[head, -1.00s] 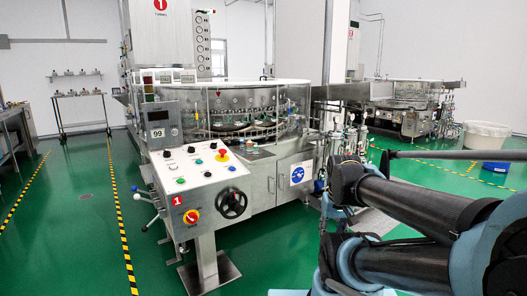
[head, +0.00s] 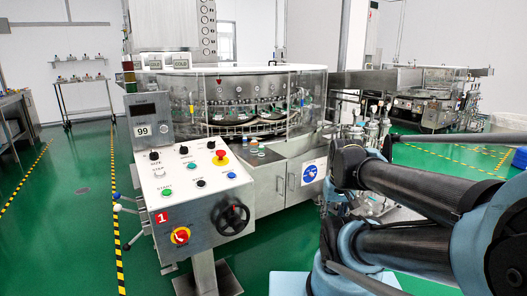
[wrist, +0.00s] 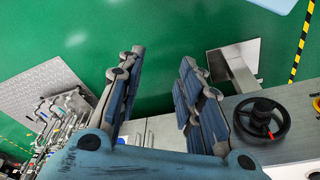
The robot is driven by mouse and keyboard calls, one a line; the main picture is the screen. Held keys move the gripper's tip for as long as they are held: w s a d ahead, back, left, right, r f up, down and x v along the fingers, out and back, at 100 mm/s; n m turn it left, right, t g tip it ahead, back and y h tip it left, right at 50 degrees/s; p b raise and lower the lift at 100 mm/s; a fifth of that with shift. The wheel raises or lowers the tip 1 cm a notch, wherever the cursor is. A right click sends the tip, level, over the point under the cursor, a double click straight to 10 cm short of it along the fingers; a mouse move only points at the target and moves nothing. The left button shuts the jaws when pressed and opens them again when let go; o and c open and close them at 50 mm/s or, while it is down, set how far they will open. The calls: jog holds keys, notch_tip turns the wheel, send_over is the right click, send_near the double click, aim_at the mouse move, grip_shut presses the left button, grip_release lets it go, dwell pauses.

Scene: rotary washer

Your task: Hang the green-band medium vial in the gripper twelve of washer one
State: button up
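Washer one (head: 225,95) is a steel machine with a round, clear-walled drum. A row of small holders (head: 240,112) shows inside it, too small to tell which is number twelve. Its control panel (head: 195,185) carries a red "1". A few small items (head: 253,146) stand on the ledge in front of the drum; I cannot tell whether one is the green-band vial. My gripper (wrist: 163,58) is open and empty in the wrist view, above the green floor, with the panel's black handwheel (wrist: 262,120) to its right. The head view does not clearly show my gripper.
The black handwheel sticks out from the panel, above a pedestal (head: 205,272). Pipes and valves (head: 365,130) stand right of the washer. A second machine (head: 430,95) is at the back right. A bench (head: 20,115) and shelf (head: 82,92) are at the left. Green floor is clear left of the panel.

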jog(key=shift+w+a, duration=0.1)
jog(key=shift+a, duration=0.1)
jog(key=shift+o, duration=1.8)
jog(key=shift+s+r, duration=0.2)
jog(key=shift+r, duration=0.05)
notch_tip(320, 180, up, 23)
jog(key=n+y, duration=0.4)
jog(key=n, duration=1)
send_over(262, 149)
jog(key=d, duration=0.6)
jog(key=shift+g, duration=0.4)
jog(key=x, duration=1.7)
jog(key=shift+s+a, duration=0.15)
jog(key=shift+s, duration=0.05)
jog(key=shift+r, duration=0.1)
jog(key=shift+c, duration=0.4)
